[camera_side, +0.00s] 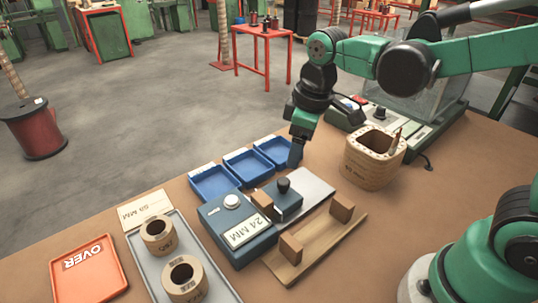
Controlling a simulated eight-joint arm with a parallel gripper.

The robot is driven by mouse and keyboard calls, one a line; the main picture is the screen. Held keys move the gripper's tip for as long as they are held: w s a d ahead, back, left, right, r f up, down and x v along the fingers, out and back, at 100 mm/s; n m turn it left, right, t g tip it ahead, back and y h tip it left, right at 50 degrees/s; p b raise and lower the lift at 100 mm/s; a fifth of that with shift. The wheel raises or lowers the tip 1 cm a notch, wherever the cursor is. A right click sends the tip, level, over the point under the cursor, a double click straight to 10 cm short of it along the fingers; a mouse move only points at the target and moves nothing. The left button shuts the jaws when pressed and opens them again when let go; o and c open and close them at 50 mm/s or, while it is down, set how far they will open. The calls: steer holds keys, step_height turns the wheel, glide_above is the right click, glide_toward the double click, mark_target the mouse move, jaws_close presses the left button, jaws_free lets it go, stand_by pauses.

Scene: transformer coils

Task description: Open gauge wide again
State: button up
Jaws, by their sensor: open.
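The gauge (237,222) is a blue box with a white button on top and a display reading "24 MM". A small blue slide with a black knob (284,187) sits on its pale plate (312,187). A wooden jaw block (262,200) stands between the box and the slide, with little space there. My gripper (296,157) is open and points down behind the knob, by the right blue tray. It appears apart from the knob, and nothing shows between its fingers.
Three blue trays (215,184) lie behind the gauge. A wooden cradle (325,245) with two blocks lies in front. Two wooden coils (183,277) stand in a grey tray (146,262) at left, beside an orange OVER tray (88,270). A larger wooden ring (375,160) stands right.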

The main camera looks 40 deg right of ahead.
mark_target(284, 180)
steer(key=w+f+n+g, duration=0.1)
steer(key=a+f+n+g, duration=0.1)
steer(key=shift+w+a+f+n, duration=0.15)
steer(key=shift+w+a+n, duration=0.1)
steer(key=shift+w+n, duration=0.1)
steer(key=shift+f, duration=2.7)
jaws_close()
